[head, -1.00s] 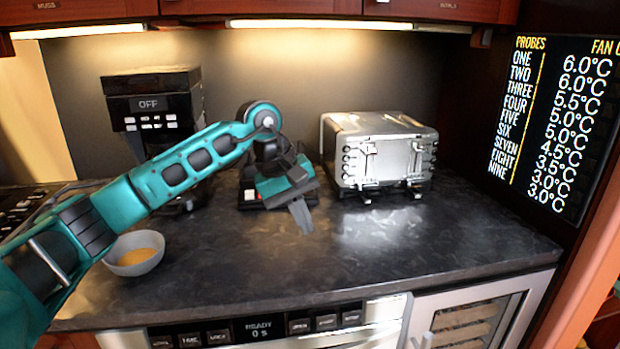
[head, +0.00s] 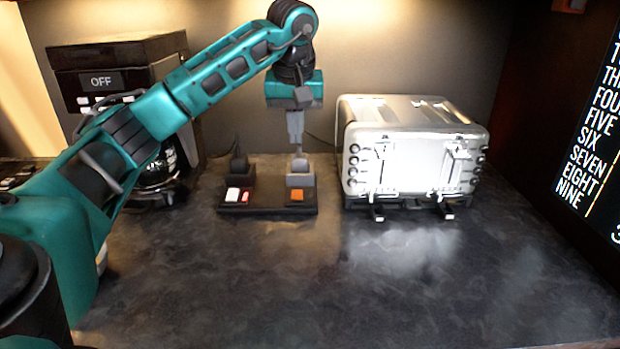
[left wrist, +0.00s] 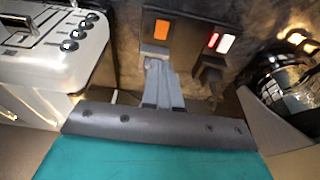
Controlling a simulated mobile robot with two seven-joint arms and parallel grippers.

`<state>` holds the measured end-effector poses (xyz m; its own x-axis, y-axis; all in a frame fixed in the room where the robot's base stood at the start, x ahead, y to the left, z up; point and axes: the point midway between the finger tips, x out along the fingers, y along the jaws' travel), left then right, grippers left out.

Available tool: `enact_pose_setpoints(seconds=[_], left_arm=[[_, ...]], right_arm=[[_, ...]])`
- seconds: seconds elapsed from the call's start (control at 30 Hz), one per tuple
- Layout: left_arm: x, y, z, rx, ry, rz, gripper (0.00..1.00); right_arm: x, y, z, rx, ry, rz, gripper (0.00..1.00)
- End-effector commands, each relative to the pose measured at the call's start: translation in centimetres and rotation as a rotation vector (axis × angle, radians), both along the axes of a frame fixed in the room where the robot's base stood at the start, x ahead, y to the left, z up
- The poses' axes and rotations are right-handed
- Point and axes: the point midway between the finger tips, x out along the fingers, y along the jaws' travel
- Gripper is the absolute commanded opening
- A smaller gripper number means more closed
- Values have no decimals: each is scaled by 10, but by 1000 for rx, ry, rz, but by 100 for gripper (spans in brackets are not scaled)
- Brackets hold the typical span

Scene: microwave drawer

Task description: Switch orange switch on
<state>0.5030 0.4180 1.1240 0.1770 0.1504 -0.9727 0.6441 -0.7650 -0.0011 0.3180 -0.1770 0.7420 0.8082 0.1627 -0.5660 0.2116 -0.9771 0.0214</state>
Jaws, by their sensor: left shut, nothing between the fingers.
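A dark switch panel (head: 268,210) lies on the counter between the coffee machine and the toaster. The orange switch (head: 297,194) is on its right side, in front of a grey block (head: 300,176). In the left wrist view the orange switch (left wrist: 161,29) shows bright orange just beyond the fingertips. I cannot tell its on or off state. My left gripper (head: 297,150) is shut and empty, pointing down over the grey block behind the orange switch. The left gripper (left wrist: 157,58) also shows in the left wrist view; contact with the block is unclear. My right gripper is not in view.
A white switch with a red part (head: 236,195) is on the panel's left side, before a black block (head: 240,170). A silver toaster oven (head: 410,150) stands close right. A coffee machine (head: 110,85) reading OFF stands left. The front counter (head: 400,290) is clear.

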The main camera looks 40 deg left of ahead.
Motion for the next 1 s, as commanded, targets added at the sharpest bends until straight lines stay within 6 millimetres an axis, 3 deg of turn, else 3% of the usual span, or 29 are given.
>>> enact_pose_setpoints(seconds=[0.47,1.0], left_arm=[[1,1,-7,1,2,1,0],[16,15,-108,1,4,0,0]], right_arm=[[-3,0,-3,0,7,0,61],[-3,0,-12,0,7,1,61]])
